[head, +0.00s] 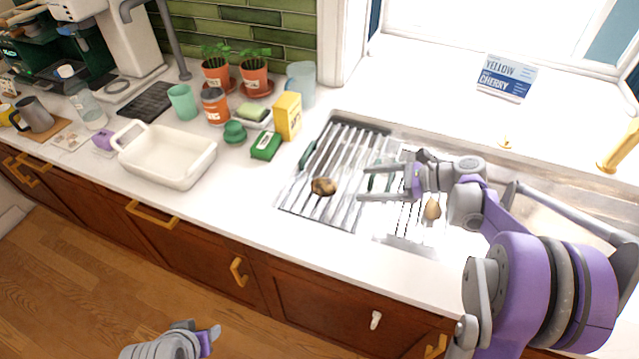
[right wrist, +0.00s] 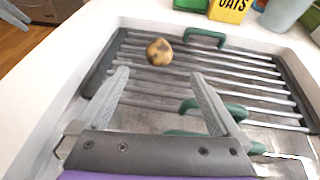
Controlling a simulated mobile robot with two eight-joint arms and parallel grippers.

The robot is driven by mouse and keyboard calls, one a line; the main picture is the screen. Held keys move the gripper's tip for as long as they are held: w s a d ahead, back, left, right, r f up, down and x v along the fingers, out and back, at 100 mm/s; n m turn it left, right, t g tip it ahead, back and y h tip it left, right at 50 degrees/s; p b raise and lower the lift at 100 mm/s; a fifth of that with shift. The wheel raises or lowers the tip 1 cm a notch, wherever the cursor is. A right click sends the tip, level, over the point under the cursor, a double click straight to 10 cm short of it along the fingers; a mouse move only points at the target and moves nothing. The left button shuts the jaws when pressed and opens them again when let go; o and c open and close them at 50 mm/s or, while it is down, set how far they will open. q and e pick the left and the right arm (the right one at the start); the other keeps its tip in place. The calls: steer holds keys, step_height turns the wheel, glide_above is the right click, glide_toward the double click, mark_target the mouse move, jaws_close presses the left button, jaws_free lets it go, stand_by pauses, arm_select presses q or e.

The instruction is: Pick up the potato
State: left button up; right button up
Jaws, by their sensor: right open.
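The potato (head: 323,187), brown with dark patches, lies on the slatted metal drying rack (head: 352,140) over the sink's left part. It also shows in the right wrist view (right wrist: 159,52), just beyond the fingertips and centred between them. My right gripper (head: 362,183) is open and empty, to the right of the potato with its fingers pointing at it. A gap separates them. In the right wrist view the gripper (right wrist: 160,76) has both fingers spread over the rack. My left gripper (head: 208,338) is low at the bottom edge, far from the potato; its jaw opening is unclear.
A tan, pear-shaped item (head: 432,210) lies under my right arm. Green handles (right wrist: 205,36) stick up around the rack. A white baking dish (head: 166,168), green box (head: 265,146), yellow box (head: 288,115) and sponge (head: 253,113) stand left of the sink. The front counter strip is clear.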

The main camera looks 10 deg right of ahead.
mark_target(336, 187)
steer(key=shift+w+a+f, duration=0.1)
steer(key=shift+w+f, duration=0.15)
steer(key=shift+f, duration=0.2)
steer(key=x, duration=0.5)
steer(key=shift+w+a, duration=0.15)
steer(key=shift+a, duration=0.25)
steer(key=x, duration=0.3)
steer(key=shift+a+p, duration=0.35)
steer(key=shift+a, duration=0.15)
steer(key=shift+w+a+f, duration=0.25)
steer(key=shift+a, duration=0.15)
steer(key=c, duration=1.5)
